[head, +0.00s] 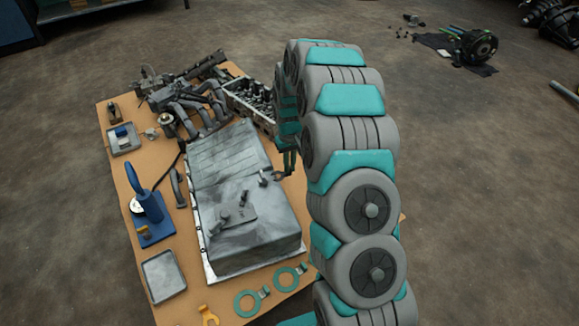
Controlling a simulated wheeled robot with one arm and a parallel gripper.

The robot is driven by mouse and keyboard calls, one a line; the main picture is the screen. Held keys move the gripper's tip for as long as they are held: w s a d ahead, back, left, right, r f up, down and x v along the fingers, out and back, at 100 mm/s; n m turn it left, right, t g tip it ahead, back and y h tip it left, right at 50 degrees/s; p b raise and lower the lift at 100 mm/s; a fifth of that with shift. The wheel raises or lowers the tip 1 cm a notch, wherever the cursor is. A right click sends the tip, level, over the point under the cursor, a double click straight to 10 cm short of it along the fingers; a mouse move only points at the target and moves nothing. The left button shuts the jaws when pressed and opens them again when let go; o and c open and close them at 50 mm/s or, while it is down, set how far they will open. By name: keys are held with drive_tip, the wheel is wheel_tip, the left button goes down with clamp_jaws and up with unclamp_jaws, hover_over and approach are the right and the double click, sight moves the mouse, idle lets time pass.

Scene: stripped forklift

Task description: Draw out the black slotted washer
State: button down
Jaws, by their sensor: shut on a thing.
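My gripper (278,175) is at the right edge of the large grey metal pan (235,165), partly hidden behind my arm. It is shut on a small dark piece (264,180) at the pan's upper right side, which looks like the black slotted washer. The piece is too small to show its slot, and I cannot tell whether it still touches the pan. Two teal rings (247,303) with small grey clips lie apart from it on the board's front edge.
A tan board (120,165) carries the parts. A blue stand (150,210), a shallow grey tray (163,276) and a small parts tray (124,138) line its left side. An engine head (250,100) and pipes crowd the back.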

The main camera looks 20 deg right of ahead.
drive_tip(key=shift+r+p, duration=0.7)
drive_tip(key=shift+r, duration=2.35)
